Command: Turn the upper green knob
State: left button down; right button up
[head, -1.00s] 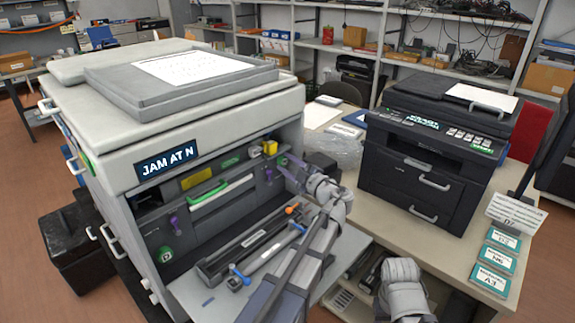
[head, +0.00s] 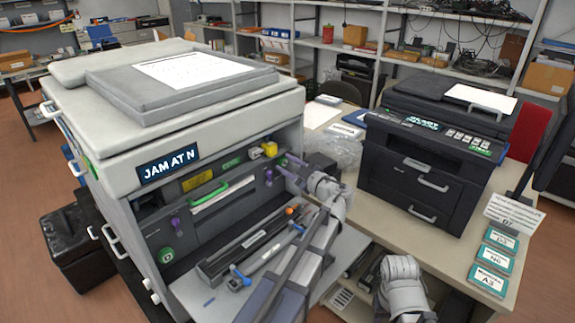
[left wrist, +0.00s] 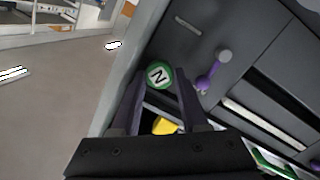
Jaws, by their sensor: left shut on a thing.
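The grey copier (head: 165,110) has its front open, and its display (head: 168,165) reads JAM AT N. A green round knob marked N (left wrist: 158,76) shows in the left wrist view between the fingers of my left gripper (left wrist: 160,88), which is shut on it. In the head view my left gripper (head: 288,172) is at the right side of the open front, and it hides this knob there. Another round green knob (head: 166,255) sits low at the left of the opening. My right gripper is out of view; only part of its arm shows.
Purple levers (head: 175,224) and a green handle (head: 208,197) stand out inside the copier; one lever (left wrist: 212,70) is close beside the N knob. A yellow part (head: 270,149) is near my left gripper. A dark printer (head: 430,170) stands on the table at right.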

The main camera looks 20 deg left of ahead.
pick_arm(q)
jog(key=c, duration=0.7)
grip_release()
jog(key=v, duration=0.8)
jog(key=shift+a, duration=0.1)
